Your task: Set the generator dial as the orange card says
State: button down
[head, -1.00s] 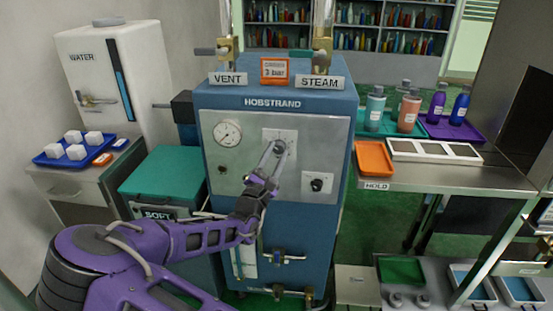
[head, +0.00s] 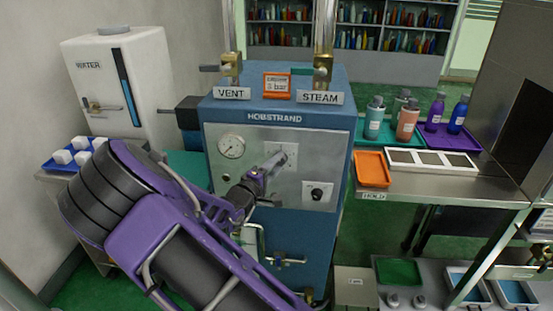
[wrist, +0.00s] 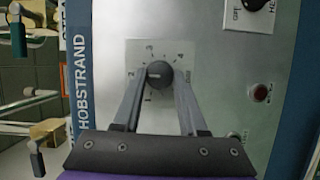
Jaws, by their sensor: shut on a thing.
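The orange card (head: 277,85) stands on top of the blue Hobstrand generator (head: 232,112), between the VENT and STEAM labels, and reads "3 bar" under a smaller line. The generator dial (wrist: 158,75) is a dark round knob on a pale square plate with marks around it. In the head view the fingers mostly hide the dial.
A second knob (head: 317,192) sits lower right on the panel, and a pressure gauge (head: 231,146) upper left. Valve handles stand above VENT and STEAM. A steel bench (head: 450,182) with trays and bottles is at right; a white water tank (head: 118,85) is at left.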

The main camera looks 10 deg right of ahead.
jog(key=m+y, duration=0.1)
jog(key=m, duration=0.1)
jog(key=m+y+p, duration=0.1)
jog(key=m, duration=0.2)
jog(key=m+g+y, duration=0.1)
jog(key=m+y, duration=0.1)
jog(key=m, duration=0.1)
jog(key=shift+d+r+p, duration=0.2)
jog(key=shift+r+p, duration=0.1)
jog(key=shift+s+m+y+b, duration=0.1)
jog(key=shift+m+y+b, duration=0.45)
jog(key=shift+m, duration=0.35)
jog(key=shift+r, duration=0.1)
jog(key=shift+c, duration=2.2)
grip_release()
